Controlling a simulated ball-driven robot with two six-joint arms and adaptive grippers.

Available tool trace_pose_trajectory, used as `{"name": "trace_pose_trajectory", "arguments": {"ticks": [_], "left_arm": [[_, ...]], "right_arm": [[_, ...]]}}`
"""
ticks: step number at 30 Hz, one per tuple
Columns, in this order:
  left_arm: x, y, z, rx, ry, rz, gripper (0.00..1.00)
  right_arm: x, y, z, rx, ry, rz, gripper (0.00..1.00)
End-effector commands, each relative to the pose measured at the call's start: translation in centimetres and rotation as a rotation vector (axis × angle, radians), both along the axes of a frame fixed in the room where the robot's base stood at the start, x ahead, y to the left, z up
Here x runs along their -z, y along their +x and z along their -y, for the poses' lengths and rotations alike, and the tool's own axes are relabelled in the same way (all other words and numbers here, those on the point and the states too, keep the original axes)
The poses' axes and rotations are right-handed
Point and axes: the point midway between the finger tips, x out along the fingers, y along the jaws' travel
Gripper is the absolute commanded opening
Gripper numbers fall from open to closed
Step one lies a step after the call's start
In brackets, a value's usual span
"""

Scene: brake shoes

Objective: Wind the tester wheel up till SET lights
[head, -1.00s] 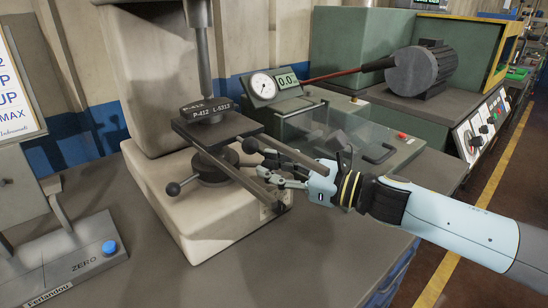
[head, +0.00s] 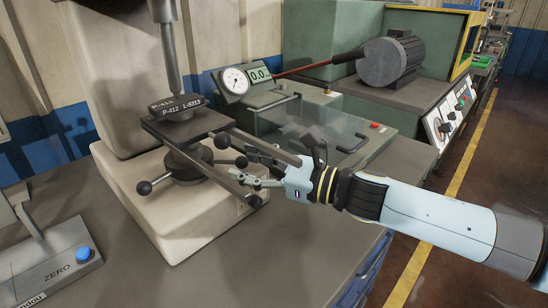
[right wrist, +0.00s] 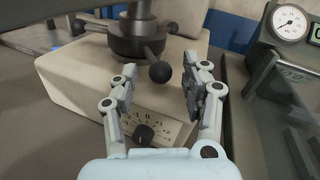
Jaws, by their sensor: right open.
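The tester wheel (head: 188,165) is a dark hub with ball-ended spokes, under the tester's flat table (head: 190,128). Its hub and one ball knob (right wrist: 160,72) show in the right wrist view. My right gripper (head: 246,168) is open at the wheel's right side. In the right wrist view, its fingers (right wrist: 158,84) stand either side of that ball knob with gaps, apparently not touching it. A brake shoe block marked P-412 (head: 178,109) lies under the press ram. The digital readout (head: 260,74) reads 0.0. I cannot make out a SET light. My left gripper is out of view.
The pale tester base (right wrist: 75,80) carries a small scale with a black knob (right wrist: 145,134). A round gauge (head: 235,80) and a clear-covered green unit (head: 320,135) stand at the right. A ZERO fixture with a blue button (head: 84,255) stands at the left. The front bench (head: 215,270) is clear.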

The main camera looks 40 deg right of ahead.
Motion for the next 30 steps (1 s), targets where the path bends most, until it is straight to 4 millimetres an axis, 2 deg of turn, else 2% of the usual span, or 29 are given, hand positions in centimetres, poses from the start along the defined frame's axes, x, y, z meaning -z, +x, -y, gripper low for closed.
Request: {"name": "trace_pose_trajectory", "arguments": {"ticks": [15,21,30], "left_arm": [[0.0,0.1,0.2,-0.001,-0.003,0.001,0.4],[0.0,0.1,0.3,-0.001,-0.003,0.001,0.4],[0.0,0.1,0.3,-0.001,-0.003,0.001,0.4]], "right_arm": [[0.2,-7.3,3.0,-0.005,-0.001,-0.006,0.47],[0.2,-9.6,4.1,-0.003,-0.002,-0.005,0.47],[0.1,-10.5,4.5,0.0,-0.001,-0.002,0.47]]}}
